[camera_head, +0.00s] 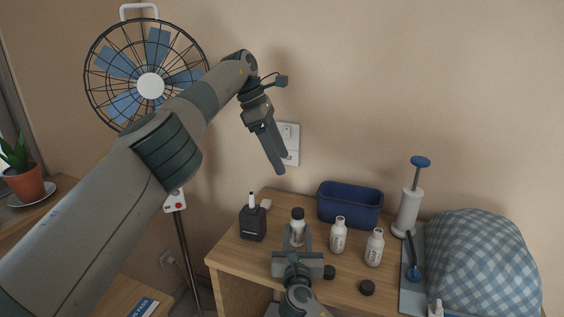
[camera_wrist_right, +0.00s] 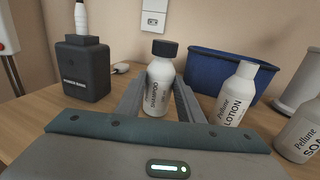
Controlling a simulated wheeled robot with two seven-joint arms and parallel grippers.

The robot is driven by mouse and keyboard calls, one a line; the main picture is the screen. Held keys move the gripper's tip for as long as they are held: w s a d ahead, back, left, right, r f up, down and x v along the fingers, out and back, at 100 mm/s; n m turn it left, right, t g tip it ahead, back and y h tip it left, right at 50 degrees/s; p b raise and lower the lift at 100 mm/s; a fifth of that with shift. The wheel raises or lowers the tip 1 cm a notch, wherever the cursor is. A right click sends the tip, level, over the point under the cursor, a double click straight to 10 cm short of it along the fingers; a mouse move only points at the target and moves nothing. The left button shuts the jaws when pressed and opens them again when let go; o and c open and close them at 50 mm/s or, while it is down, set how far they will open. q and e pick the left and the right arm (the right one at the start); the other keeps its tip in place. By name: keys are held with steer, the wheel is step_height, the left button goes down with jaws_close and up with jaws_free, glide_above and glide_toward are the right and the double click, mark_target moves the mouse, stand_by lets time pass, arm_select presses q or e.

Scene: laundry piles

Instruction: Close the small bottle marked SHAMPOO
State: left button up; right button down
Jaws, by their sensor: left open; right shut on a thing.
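The small white SHAMPOO bottle (camera_wrist_right: 159,88) stands upright on the wooden table between the fingers of my right gripper (camera_wrist_right: 157,100), which is shut on its body. Its black cap (camera_wrist_right: 165,48) sits on its mouth; I cannot tell how tight it is. In the head view the bottle (camera_head: 297,229) is partly hidden by my right gripper (camera_head: 295,240), and its dark cap (camera_head: 298,213) shows on top. My left gripper (camera_head: 281,169) is open and empty, pointing down in front of the wall, above the back of the table.
An open LOTION bottle (camera_head: 338,235) and another open white bottle (camera_head: 374,247) stand to the right. Loose dark caps lie at the front (camera_head: 329,272) and front right (camera_head: 367,288).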

steer(key=c, duration=1.1)
jaws_free()
steer(key=shift+s, duration=0.1)
steer(key=s, duration=1.7)
steer(key=shift+s+d, duration=0.1)
steer(key=shift+d, duration=0.05)
